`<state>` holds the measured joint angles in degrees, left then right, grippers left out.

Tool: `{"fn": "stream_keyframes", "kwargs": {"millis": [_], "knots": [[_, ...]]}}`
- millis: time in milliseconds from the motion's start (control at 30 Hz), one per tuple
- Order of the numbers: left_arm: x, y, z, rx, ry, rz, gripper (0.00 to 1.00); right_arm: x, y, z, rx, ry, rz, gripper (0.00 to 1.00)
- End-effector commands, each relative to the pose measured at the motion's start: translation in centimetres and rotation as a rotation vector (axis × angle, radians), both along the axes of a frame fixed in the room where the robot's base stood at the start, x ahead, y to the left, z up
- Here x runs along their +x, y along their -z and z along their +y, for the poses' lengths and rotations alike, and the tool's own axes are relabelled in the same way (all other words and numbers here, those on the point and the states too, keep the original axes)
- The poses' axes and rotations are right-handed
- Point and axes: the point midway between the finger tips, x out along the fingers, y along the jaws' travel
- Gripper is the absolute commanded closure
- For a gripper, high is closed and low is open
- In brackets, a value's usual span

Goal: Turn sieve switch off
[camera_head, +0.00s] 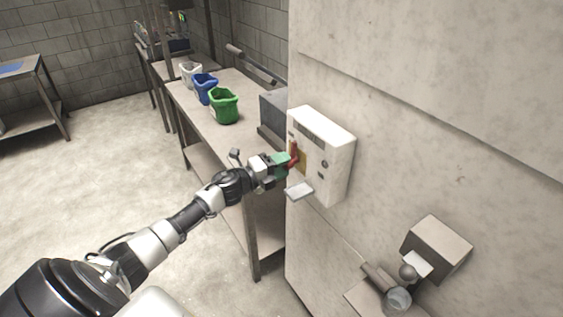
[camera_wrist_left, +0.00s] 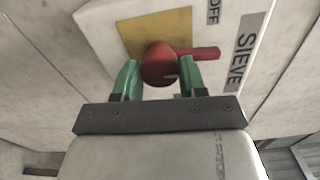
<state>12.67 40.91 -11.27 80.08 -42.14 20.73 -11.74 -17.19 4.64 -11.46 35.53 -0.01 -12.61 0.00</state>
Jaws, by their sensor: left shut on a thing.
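The sieve switch box (camera_head: 338,150) is a pale box on the wall in the head view. On its front, a red rotary switch (camera_head: 294,150) sits over a yellow plate. In the left wrist view the red switch (camera_wrist_left: 160,65) has its handle pointing right, below the label "OFF" (camera_wrist_left: 214,10) and beside the label "SIEVE" (camera_wrist_left: 243,55). My left gripper (camera_head: 285,160) is at the box front, its green fingers (camera_wrist_left: 159,77) on either side of the switch's round hub, shut on it. Part of the switch is hidden by the gripper in the head view. My right gripper does not show.
A small shelf (camera_head: 299,190) juts out under the box. A metal table (camera_head: 200,110) with green (camera_head: 224,106), blue (camera_head: 204,88) and white (camera_head: 190,73) containers stands behind the arm. Another wall fixture (camera_head: 437,248) is at lower right. The floor on the left is open.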

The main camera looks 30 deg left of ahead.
Motion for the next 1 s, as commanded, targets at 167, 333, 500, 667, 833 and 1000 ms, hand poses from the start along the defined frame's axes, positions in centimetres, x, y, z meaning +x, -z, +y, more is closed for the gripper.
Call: {"fn": "stream_keyframes", "kwargs": {"millis": [167, 333, 500, 667, 833, 1000], "knots": [[0.01, -0.09, 0.06, -0.063, -0.001, 0.027, 0.82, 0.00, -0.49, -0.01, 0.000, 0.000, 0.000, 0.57], [0.02, -0.06, 0.06, -0.094, -0.001, 0.039, 0.82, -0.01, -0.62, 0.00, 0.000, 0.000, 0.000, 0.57], [0.02, -0.04, 0.07, -0.105, -0.001, 0.044, 0.82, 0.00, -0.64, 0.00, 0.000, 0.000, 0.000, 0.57], [0.01, -0.02, 0.06, -0.106, -0.001, 0.044, 0.82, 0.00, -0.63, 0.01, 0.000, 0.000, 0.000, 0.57], [0.01, -0.01, 0.05, -0.106, -0.001, 0.044, 0.54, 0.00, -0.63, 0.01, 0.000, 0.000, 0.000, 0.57], [0.00, -0.01, 0.03, -0.105, -0.001, 0.044, 0.33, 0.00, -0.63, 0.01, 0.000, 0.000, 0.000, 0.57]]}}
